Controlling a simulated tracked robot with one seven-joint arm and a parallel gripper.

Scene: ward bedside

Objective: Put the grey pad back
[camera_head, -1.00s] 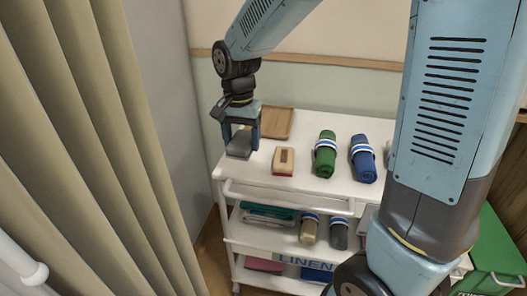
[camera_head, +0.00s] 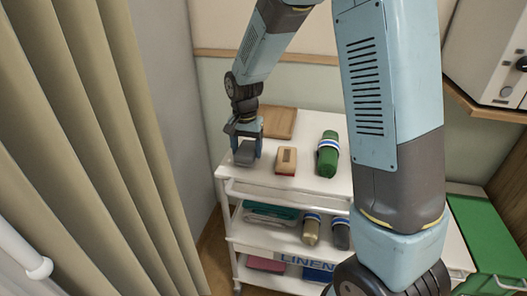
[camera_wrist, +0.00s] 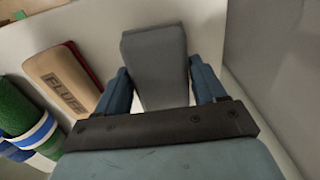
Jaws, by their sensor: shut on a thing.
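The grey pad (camera_head: 244,154) is a flat grey block at the left end of the white cart top. My gripper (camera_head: 246,142) is over it, with its fingers at the pad's two sides. In the wrist view the grey pad (camera_wrist: 155,65) stands out beyond my gripper (camera_wrist: 165,88), whose blue fingers are shut on it. I cannot tell whether the pad touches the cart top.
The white cart (camera_head: 311,188) holds a wooden tray (camera_head: 279,123) behind, a tan-and-red block (camera_head: 286,161) just right of the pad, and a green roll (camera_head: 328,155) further right. Shelves below hold several linens. A beige curtain (camera_head: 100,150) hangs at left.

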